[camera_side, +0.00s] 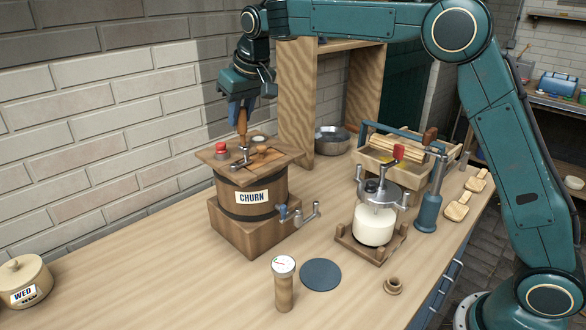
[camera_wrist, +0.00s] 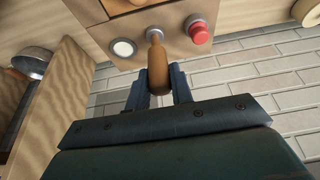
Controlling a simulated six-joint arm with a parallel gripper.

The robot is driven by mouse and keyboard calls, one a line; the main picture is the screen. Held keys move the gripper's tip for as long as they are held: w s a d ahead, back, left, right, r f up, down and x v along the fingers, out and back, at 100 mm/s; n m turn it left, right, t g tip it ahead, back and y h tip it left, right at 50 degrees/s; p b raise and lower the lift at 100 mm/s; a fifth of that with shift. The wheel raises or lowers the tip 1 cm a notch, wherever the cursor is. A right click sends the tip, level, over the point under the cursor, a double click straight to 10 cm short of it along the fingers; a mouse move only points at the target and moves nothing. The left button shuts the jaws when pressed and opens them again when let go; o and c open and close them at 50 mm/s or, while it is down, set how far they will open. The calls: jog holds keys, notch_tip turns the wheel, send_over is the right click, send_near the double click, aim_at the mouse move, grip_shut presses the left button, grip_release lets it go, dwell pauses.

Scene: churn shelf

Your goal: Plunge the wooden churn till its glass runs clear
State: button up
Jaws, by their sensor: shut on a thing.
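The wooden churn (camera_side: 254,205), a dark barrel labelled CHURN, stands on a square wooden base on the bench. My gripper (camera_side: 240,112) is above its lid, with its blue fingers shut on the brown plunger handle (camera_side: 242,122). In the wrist view my gripper (camera_wrist: 160,82) has one finger on each side of the handle (camera_wrist: 158,66), which stands from a metal collar in the lid. A round pale glass (camera_wrist: 123,48) with a metal rim is beside the collar; it looks whitish. In the side view the glass (camera_side: 259,140) is small and its clarity cannot be told.
A red knob (camera_side: 221,147) sits on the churn lid. A wooden post (camera_side: 297,100) rises behind.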

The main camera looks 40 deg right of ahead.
jog(key=shift+f, duration=1.3)
jog(key=o, duration=1)
jog(key=shift+r, duration=0.1)
jog(key=shift+r, duration=3.35)
